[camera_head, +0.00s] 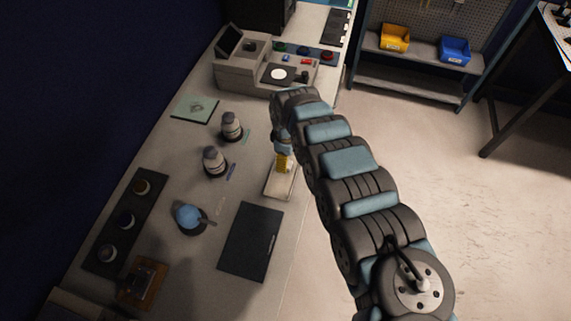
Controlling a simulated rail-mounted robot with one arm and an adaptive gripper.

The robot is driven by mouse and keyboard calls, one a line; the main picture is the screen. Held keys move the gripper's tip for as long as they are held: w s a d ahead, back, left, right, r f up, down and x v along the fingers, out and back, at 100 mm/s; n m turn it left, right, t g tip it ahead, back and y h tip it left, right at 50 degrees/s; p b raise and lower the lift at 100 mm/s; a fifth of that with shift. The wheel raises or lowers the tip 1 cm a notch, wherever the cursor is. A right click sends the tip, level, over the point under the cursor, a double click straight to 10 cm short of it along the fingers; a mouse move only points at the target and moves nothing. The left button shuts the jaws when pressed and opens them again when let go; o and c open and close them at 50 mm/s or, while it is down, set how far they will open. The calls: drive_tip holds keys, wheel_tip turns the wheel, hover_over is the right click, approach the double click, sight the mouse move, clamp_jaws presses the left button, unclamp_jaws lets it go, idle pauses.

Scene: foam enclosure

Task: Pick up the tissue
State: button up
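A pale green square (195,108) lies flat near the back left of the bench, with a small crumpled or printed shape on it. This may be the tissue, but it is too small to be sure. My gripper (283,163) points down over a narrow whitish tray (278,190) near the bench's right edge. Something yellow shows at its tip; I cannot tell whether this is part of the gripper or a held thing. The fingers are too small to read as open or shut. The pale green square is well to the gripper's left and farther back.
Two capped bottles (231,126) (214,161) stand between the gripper and the green square. A grey scale-like device (262,72) stands at the back.

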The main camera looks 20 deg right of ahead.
wheel_tip(320, 180, down, 3)
drive_tip(key=shift+s+a+r, duration=0.1)
drive_tip(key=shift+s+a, duration=0.05)
drive_tip(key=shift+f, duration=0.5)
drive_tip(key=c, duration=0.8)
